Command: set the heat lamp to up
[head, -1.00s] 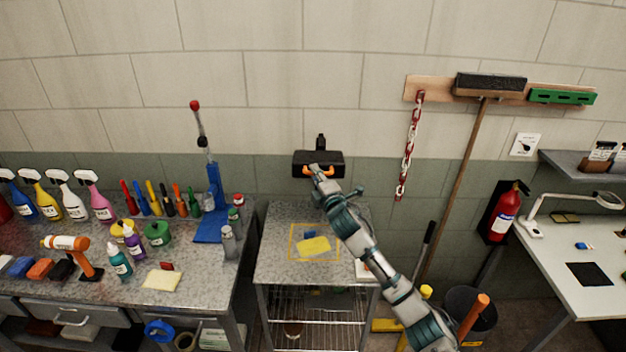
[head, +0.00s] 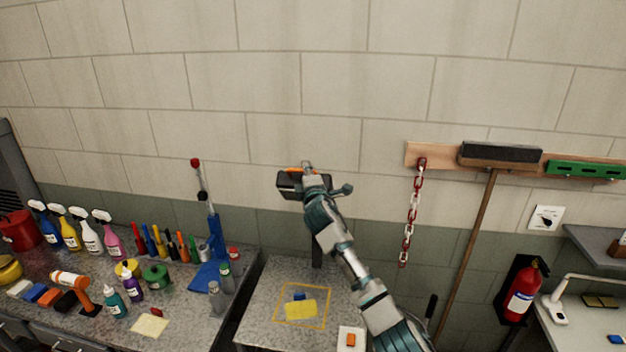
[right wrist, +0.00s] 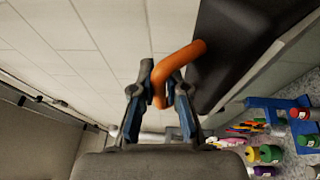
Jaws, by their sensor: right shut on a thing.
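The heat lamp (head: 291,187) is a dark box-shaped head with an orange handle (head: 296,170), above the small middle table. A dark post (head: 316,250) stands below it, partly hidden by my arm. The lamp head looks tilted, with its underside partly facing the head camera. My right gripper (head: 308,174) is shut on the orange handle. In the right wrist view, the fingers (right wrist: 160,88) close around the bent orange handle (right wrist: 178,68), beside the black lamp body (right wrist: 235,45). My left gripper is not in view.
The left bench has spray bottles (head: 90,236), pens and a blue stand (head: 213,243). A red-white chain (head: 412,220) and broom (head: 480,220) hang to the right.

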